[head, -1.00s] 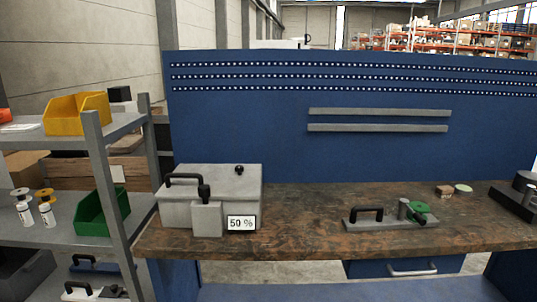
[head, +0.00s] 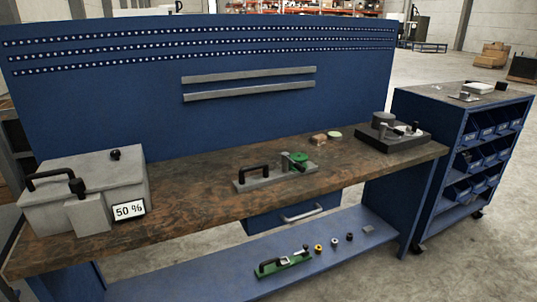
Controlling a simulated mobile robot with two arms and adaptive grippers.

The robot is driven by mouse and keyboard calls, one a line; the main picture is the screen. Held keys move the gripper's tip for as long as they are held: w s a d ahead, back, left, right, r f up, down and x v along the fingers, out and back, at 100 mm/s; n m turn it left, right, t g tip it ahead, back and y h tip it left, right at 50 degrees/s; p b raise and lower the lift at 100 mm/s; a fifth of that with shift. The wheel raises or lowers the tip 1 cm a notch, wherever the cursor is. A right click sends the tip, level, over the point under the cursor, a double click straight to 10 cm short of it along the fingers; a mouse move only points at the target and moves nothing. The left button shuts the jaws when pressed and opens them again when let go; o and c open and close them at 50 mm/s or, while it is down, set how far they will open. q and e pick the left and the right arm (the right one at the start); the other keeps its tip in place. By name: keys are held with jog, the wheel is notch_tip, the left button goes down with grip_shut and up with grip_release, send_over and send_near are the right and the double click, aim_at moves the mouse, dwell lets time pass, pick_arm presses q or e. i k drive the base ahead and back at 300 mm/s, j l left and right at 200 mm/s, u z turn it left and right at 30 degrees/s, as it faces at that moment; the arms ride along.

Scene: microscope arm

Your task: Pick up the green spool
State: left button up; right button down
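On the wooden workbench, a grey plate (head: 262,181) carries a black handle (head: 253,175) and a grey upright cylinder. A green round part (head: 298,159), which may be the green spool, sits at the right end of this plate, touching or very near the cylinder. It is too small to tell its exact shape. A pale green disc (head: 334,135) lies farther back on the bench. Neither of my grippers is in view.
A grey box (head: 85,180) with a "50 %" sign (head: 129,210) stands at the bench's left. A dark device (head: 392,137) stands at its right end. The lower shelf (head: 200,277) holds a green-based tool (head: 284,264) and several small parts. A blue cart (head: 440,150) stands right.

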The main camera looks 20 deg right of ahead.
aim_at(300, 157)
jog(key=i+l+u, duration=0.1)
jog(key=l, duration=0.25)
jog(key=i+l, duration=0.25)
jog(key=i+l+u, duration=0.15)
jog(key=l, duration=0.3)
jog(key=i+l+u, duration=0.1)
jog(key=l, duration=0.25)
jog(key=i+l, duration=0.2)
jog(key=l, duration=0.2)
jog(key=u, duration=0.05)
